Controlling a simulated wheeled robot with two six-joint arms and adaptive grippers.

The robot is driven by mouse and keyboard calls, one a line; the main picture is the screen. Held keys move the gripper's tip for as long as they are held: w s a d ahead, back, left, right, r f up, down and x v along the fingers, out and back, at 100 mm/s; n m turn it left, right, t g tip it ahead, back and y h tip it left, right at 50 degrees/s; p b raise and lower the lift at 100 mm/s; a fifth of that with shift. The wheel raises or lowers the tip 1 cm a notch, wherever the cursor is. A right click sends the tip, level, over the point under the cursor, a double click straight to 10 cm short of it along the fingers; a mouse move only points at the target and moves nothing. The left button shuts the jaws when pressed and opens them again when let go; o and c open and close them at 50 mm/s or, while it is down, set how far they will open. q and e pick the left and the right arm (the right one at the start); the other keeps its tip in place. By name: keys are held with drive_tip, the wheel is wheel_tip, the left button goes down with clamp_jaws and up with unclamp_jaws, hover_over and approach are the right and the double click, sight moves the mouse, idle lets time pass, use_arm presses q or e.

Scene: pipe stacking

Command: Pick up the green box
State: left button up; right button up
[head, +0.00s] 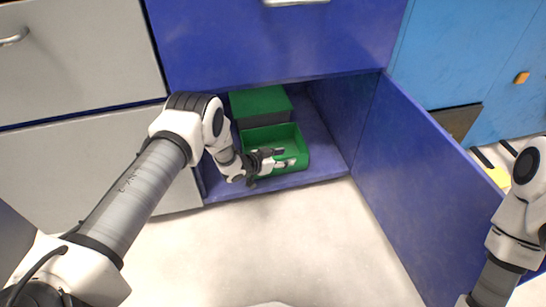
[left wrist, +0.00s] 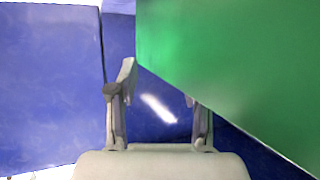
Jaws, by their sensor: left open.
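An open-topped green box (head: 297,136) sits on the floor of a blue cabinet in the head view. A second green box shape (head: 259,101), with a flat top, stands right behind it. My left gripper (head: 281,158) is open at the front of the open-topped box, with its fingers over or inside it. In the left wrist view, a green panel (left wrist: 240,75) fills the upper right. The left gripper (left wrist: 158,83) shows there with its fingers apart, and the right-hand fingertip is partly hidden by the green. My right gripper is out of view.
The blue cabinet door (head: 400,165) stands open to the right of the compartment. A blue drawer front (head: 280,45) is above it, and grey drawers (head: 85,165) are at the left. The pale floor (head: 300,240) in front is clear.

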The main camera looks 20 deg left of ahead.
use_arm(q)
clamp_jaws()
drive_tip(key=shift+r, duration=0.1)
